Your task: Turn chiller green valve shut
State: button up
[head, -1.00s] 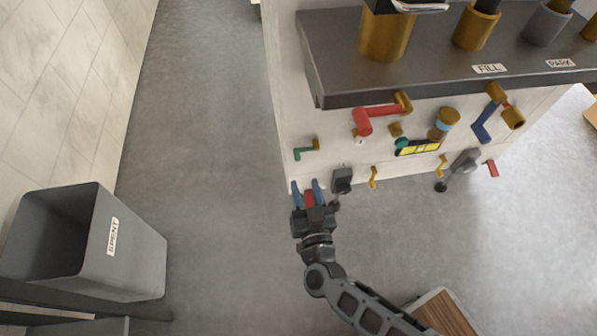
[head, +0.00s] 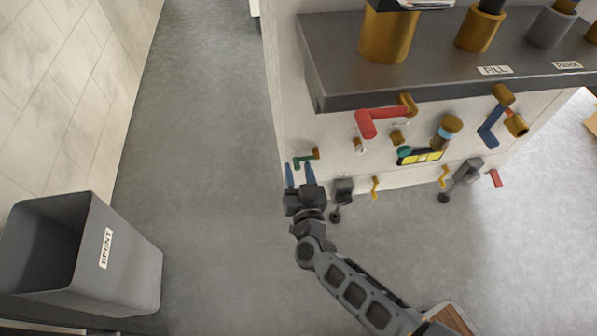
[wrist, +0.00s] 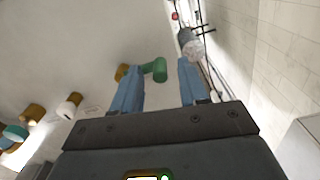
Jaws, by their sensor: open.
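The green valve (head: 301,161) has a green handle on a brass stem and sits low on the left end of the white panel. In the wrist view the green handle (wrist: 155,69) shows between the two blue fingertips, with its brass stem to the left. My gripper (head: 298,170) is open and empty, its fingers pointing at the valve. In the wrist view my gripper (wrist: 161,67) has a clear gap between its fingers. I cannot tell whether either finger touches the handle.
A red valve handle (head: 367,125) and a blue one (head: 487,136) are to the right on the panel. A dark shelf (head: 430,84) overhangs it. A grey bin labelled SPENT (head: 132,270) stands at the lower left. The floor left of the panel is clear.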

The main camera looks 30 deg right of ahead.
grip_shut()
jog(key=shift+r, duration=0.2)
dwell(0.3)
jog(key=r+m+p, duration=0.1)
jog(key=m, duration=0.2)
jog(key=shift+d+r, duration=0.1)
jog(key=shift+r, duration=0.05)
jog(key=s+d+r+m+b, duration=0.1)
jog(key=d+m, duration=0.4)
jog(key=m, duration=1)
notch_tip(320, 180, up, 3)
jog(key=shift+s+f+b, duration=0.15)
jog(key=shift+s+b, duration=0.25)
jog(key=shift+b, duration=0.1)
grip_release()
